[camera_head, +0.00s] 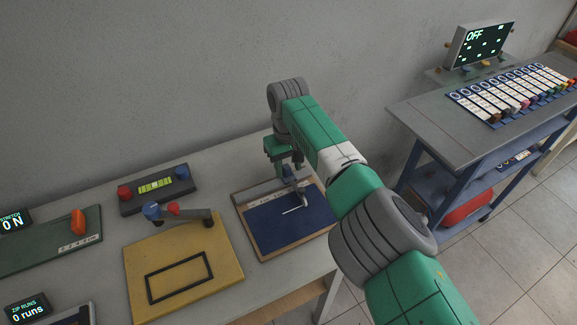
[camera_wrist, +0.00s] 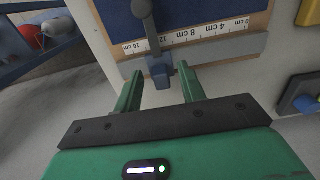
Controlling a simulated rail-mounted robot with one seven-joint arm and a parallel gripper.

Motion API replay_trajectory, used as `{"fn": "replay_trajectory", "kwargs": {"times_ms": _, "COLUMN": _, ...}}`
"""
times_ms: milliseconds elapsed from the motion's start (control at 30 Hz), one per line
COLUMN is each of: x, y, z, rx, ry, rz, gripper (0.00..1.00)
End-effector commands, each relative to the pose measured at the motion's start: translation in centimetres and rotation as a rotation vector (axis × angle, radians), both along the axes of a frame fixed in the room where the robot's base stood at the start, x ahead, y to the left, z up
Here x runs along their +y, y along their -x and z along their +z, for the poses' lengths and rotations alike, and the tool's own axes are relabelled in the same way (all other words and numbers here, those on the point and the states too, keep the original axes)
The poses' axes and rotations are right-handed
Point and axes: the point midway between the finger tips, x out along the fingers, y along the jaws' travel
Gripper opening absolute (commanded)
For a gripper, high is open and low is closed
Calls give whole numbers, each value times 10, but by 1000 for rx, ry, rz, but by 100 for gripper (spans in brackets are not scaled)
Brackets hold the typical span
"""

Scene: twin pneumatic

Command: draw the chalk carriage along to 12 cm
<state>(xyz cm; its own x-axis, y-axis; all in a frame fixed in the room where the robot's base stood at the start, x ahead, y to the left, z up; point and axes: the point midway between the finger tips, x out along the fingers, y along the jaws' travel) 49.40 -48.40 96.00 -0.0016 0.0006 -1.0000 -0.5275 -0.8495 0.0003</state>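The chalk carriage (camera_wrist: 159,72) is a blue block with a grey lever arm, on a pale rail (camera_wrist: 225,50) along the edge of a blue board (camera_wrist: 113,15). My gripper (camera_wrist: 160,70) is open, its green fingers on either side of the block, with small gaps visible. In the head view the carriage (camera_head: 289,172) is partly hidden under my gripper (camera_head: 285,160). A short white line (camera_head: 294,210) shows on the board.
A trolley (camera_head: 440,110) with a row of sliders stands at right, beyond a floor gap.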

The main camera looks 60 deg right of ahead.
Motion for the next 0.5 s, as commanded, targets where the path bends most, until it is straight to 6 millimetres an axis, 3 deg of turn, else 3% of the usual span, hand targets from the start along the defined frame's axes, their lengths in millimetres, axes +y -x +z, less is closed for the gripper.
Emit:
{"fn": "replay_trajectory", "kwargs": {"times_ms": 33, "x": -1, "y": 0, "z": 18, "rx": -4, "ry": 0, "rz": 0, "gripper": 40}}
{"fn": "replay_trajectory", "kwargs": {"times_ms": 200, "x": 0, "y": -1, "z": 49, "rx": -3, "ry": 1, "rz": 1, "gripper": 40}}
{"fn": "replay_trajectory", "kwargs": {"times_ms": 500, "x": 0, "y": 0, "z": 65, "rx": -1, "ry": -1, "rz": 0, "gripper": 40}}
